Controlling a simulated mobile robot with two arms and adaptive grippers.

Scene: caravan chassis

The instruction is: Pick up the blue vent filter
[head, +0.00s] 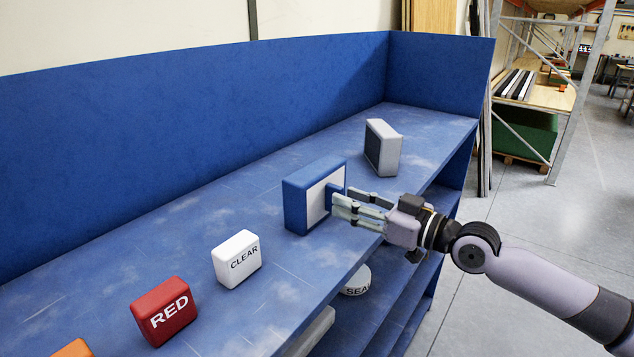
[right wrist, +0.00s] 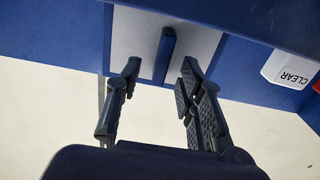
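The blue vent filter (head: 299,207) stands upright on the blue shelf top (head: 215,195). It is a blue-framed block with a pale front face and a blue bar handle sticking out. In the right wrist view its pale face (right wrist: 137,42) and handle (right wrist: 166,52) show ahead of the fingers. My right gripper (head: 345,204) is at the front of the filter, with its fingers pointing at the handle. In the right wrist view the fingers (right wrist: 160,70) are spread apart, with the handle between or just beyond the tips; contact is not visible. My left gripper is not in view.
A grey filter block (head: 388,150) stands behind to the right. A white CLEAR block (head: 236,259), a red RED block (head: 164,312) and an orange block (head: 73,349) stand to the left. A white round item (head: 357,281) lies on a lower shelf. A blue back panel (head: 190,120) rises behind.

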